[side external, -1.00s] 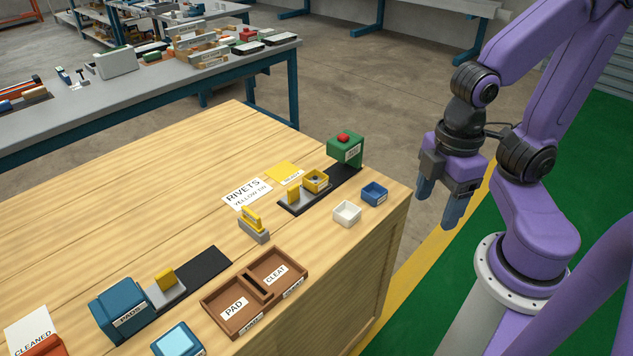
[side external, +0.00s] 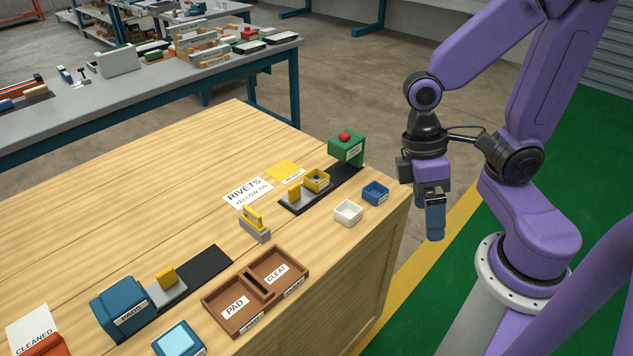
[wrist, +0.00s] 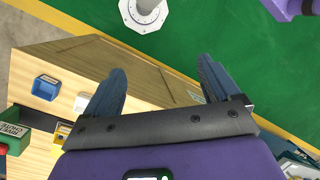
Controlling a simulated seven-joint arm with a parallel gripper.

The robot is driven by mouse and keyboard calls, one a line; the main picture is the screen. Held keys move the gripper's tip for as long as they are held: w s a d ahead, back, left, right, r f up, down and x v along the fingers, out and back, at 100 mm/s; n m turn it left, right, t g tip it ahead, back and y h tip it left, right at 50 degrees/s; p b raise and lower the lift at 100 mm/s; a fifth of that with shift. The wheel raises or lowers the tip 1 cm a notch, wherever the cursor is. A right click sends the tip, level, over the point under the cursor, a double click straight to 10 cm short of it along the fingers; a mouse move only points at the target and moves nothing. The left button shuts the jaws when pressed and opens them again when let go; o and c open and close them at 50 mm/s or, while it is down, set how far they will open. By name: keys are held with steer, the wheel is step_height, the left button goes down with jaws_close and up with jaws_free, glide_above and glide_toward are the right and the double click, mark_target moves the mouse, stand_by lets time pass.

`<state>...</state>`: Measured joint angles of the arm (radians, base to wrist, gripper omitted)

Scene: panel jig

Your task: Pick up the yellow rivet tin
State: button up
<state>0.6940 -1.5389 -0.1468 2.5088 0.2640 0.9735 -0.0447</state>
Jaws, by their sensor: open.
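The yellow rivet tin (side external: 316,180) is a small open square tin with something dark inside. It stands on the black strip at the right of the wooden bench, between a yellow block and a green box. In the wrist view, part of the yellow tin (wrist: 62,132) shows at the lower left, partly hidden by my gripper body. My gripper (side external: 435,228) hangs off the right edge of the bench, fingers down, apart from the tin. In the wrist view its two blue fingers (wrist: 162,70) are spread wide with nothing between them.
A white tin (side external: 348,212) and a blue tin (side external: 375,193) stand near the bench's right edge. The green box (side external: 346,148) with a red button stands behind the yellow tin. A brown divided tray (side external: 228,320) lies nearer the front. The bench's back left is clear.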

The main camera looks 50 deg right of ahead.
steer(key=w+a+f+m+g+y, duration=0.1)
steer(key=w+a+m+g+y, duration=0.2)
steer(key=w+a+m+y, duration=0.8)
steer(key=w+d+f+m+t+y, duration=0.25)
steer(key=w+m+t, duration=0.55)
steer(key=m, duration=0.5)
steer(key=w+d+f+m+t+h, duration=0.3)
steer(key=w+d+m+t+h, duration=0.15)
steer(key=d+m+t, duration=0.5)
steer(key=s+d+f+m+t+h, duration=0.1)
steer(key=s+d+f+m+h, duration=0.15)
steer(key=d+m+h, duration=0.25)
steer(key=s+d+f+m+t+h, duration=0.1)
steer(key=s+d+f+m+h, duration=0.1)
steer(key=d+f+m+h, duration=0.3)
glide_toward(310, 175)
steer(key=shift+d+f+m+y, duration=0.25)
steer(key=shift+m+y, duration=0.1)
steer(key=shift+y, duration=0.05)
steer(key=shift+x, duration=2.8)
steer(key=shift+d+r, duration=0.15)
steer(key=shift+r, duration=0.1)
steer(key=c, duration=1.2)
